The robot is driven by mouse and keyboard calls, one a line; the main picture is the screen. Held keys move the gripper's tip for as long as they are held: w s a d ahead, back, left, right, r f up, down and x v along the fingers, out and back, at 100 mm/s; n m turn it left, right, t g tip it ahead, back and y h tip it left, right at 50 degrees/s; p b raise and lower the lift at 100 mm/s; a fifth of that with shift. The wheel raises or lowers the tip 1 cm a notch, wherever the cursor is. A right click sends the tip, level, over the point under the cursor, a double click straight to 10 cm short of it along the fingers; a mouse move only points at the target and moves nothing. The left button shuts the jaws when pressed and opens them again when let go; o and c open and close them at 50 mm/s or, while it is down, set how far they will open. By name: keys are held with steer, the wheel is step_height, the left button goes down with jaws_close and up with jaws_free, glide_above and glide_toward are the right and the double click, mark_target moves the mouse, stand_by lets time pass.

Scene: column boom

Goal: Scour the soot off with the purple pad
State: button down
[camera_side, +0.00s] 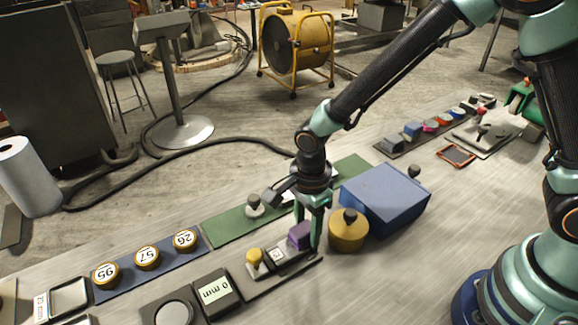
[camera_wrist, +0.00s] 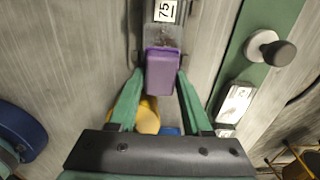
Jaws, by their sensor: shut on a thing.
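My gripper (camera_side: 308,232) points down at the dark strip near the middle of the side view. It is shut on the purple pad (camera_side: 299,235), a small block. In the wrist view the pad (camera_wrist: 161,72) sits between the green fingers of my gripper (camera_wrist: 160,78), with its far end in front of a grey block labelled 75 (camera_wrist: 165,11). I cannot tell whether the pad is lifted clear of the strip. I cannot make out any soot patch for certain in either view.
A yellow round pot (camera_side: 348,233) and a blue box (camera_side: 385,200) stand close on the right. A green mat (camera_side: 228,226) with a knobbed piece (camera_side: 254,206) lies behind. Numbered discs (camera_side: 147,257) and a 0 mm block (camera_side: 216,291) are left. Bare bench lies front right.

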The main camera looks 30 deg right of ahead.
mark_target(284, 251)
steer(key=shift+a, duration=2.75)
steer(key=shift+d, duration=3.3)
steer(key=shift+a+r, duration=0.1)
steer(key=shift+r, duration=4)
